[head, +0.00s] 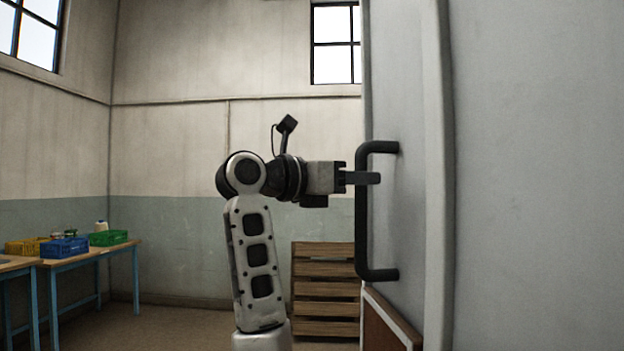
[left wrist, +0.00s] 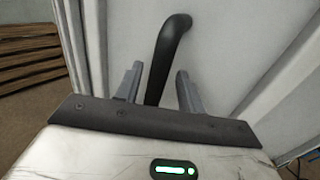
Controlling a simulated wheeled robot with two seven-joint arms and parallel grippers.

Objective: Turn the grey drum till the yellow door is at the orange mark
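A large grey upright surface (head: 400,220), perhaps the drum, fills the right of the head view. A black bar handle (head: 363,225) stands upright on it; it also shows in the left wrist view (left wrist: 166,55). My left gripper (head: 360,178) is at the upper part of the handle. In the left wrist view my left gripper (left wrist: 157,88) has its fingers apart, one on each side of the bar, with gaps showing. I see no yellow door and no orange mark. My right gripper is not in view.
A pale vertical edge (head: 438,180) and a wide grey panel (head: 540,180) stand right of the handle. Stacked wooden slats (head: 325,285) are behind the arm. A brown framed board (head: 385,325) is below the handle. A table (head: 85,256) with crates stands far left.

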